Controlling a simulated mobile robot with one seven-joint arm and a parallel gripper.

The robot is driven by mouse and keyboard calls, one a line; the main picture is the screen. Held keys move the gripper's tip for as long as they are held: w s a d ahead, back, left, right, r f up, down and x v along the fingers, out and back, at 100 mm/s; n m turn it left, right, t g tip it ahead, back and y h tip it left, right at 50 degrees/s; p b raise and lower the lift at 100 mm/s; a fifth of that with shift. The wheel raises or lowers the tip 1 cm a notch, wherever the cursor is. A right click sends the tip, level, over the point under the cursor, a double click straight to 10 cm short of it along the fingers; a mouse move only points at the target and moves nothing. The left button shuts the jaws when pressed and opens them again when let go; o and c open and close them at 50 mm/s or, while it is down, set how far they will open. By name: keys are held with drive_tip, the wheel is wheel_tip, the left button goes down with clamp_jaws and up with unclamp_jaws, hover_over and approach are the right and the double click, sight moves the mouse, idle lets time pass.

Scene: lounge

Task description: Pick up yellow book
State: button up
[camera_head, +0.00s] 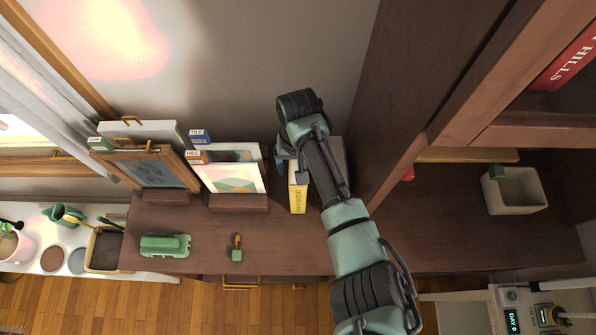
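The yellow book (298,197) stands upright on the brown wooden desk, its yellow spine facing the front edge. A pale cover or block beside it is partly behind my arm. My arm reaches over the desk from the lower right. My gripper (292,165) is at the upper rear of the book, pointing down beside it. The fingers are small and partly hidden by the wrist, so I cannot tell whether they touch the book or how far apart they are.
Framed pictures (232,178) stand left of the book. A green toy vehicle (165,245) and a small green-and-orange item (237,248) lie near the front edge. A tall brown cabinet (400,110) rises close to my arm's right. A cream bin (514,191) stands farther right.

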clamp_jaws()
idle(0.4)
